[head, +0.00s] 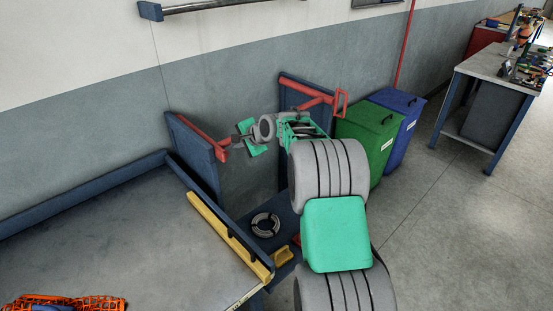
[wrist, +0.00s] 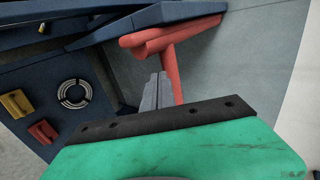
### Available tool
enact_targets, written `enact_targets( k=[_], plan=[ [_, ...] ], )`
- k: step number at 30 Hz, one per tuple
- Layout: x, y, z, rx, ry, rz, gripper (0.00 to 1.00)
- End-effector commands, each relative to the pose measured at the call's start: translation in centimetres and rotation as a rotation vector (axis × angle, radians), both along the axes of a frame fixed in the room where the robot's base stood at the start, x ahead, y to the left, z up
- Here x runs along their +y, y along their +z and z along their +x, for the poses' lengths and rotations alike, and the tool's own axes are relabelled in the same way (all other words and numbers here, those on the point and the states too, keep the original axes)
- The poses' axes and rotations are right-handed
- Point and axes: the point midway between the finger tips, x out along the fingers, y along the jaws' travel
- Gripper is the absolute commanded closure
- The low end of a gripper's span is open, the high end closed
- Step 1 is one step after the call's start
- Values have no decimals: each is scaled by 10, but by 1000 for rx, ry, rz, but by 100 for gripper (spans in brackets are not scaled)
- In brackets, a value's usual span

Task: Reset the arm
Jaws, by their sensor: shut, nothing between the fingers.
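My arm, in grey and green, reaches from the lower right of the head view toward a blue stand with red arms. My gripper (head: 228,141) is at the far end of the arm, close to the red arm on the left blue panel (head: 190,155). In the wrist view my gripper (wrist: 158,78) shows as two grey fingers pressed together with nothing between them. The fingers overlap the red bar (wrist: 170,60) in this view; I cannot tell whether they touch it.
A grey ring (head: 265,225) and a yellow block (head: 283,256) are on the blue base below. A worktable (head: 110,235) with a yellow strip and orange netting (head: 75,302) stands at left. Green (head: 368,135) and blue bins (head: 405,115) stand behind the arm. Floor at right is clear.

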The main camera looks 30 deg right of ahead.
Motion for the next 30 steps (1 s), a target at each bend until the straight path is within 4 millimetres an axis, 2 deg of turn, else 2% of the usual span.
enact_targets(
  k=[6, 10, 13, 18, 22, 24, 25, 27, 29, 30],
  plan=[
    [-16, 32, -47, -1, -5, -3, 100],
    [-22, 49, -70, 3, -4, -2, 100],
    [-25, 58, -80, 5, -4, -1, 100],
    [-25, 63, -85, 4, 5, -6, 100],
    [-24, 59, -89, -12, 118, -138, 100],
    [-31, 47, -97, 9, 240, -297, 100],
    [-37, 32, -106, 43, 298, -368, 100],
    [-45, -22, -145, 173, 438, -477, 100],
    [-48, -61, -183, 281, 541, -524, 100],
    [-49, -78, -213, 348, 608, -548, 100]
  ],
)
